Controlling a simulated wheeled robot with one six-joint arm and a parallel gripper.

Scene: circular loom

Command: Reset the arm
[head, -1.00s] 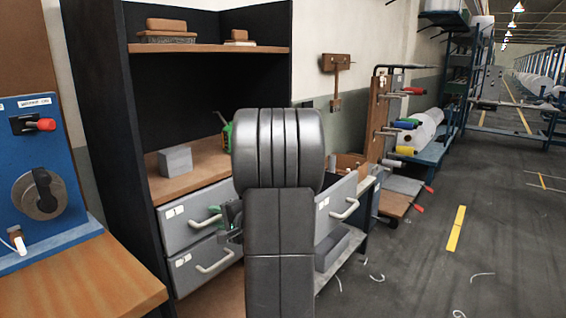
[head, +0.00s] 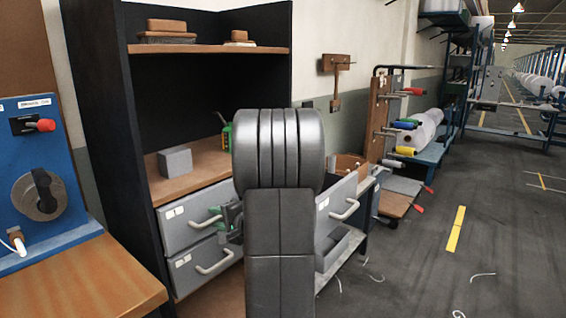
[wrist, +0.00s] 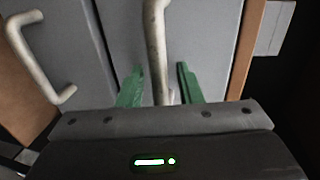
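My gripper (wrist: 160,84) has two green fingers, which stand apart in the wrist view. A pale bar handle (wrist: 157,45) on a grey drawer front (wrist: 205,40) shows in the gap between them, and I cannot tell whether either finger touches it. In the head view my gripper (head: 229,218) is beside the upper left drawer's handle (head: 207,221), partly hidden behind my grey arm. The drawer fronts at left look closed.
A black cabinet (head: 95,130) holds a grey block (head: 175,161) on its wooden shelf. A second handle (wrist: 38,60) is near in the wrist view. A blue panel (head: 50,200) stands left. The floor (head: 470,200) at right is mostly clear.

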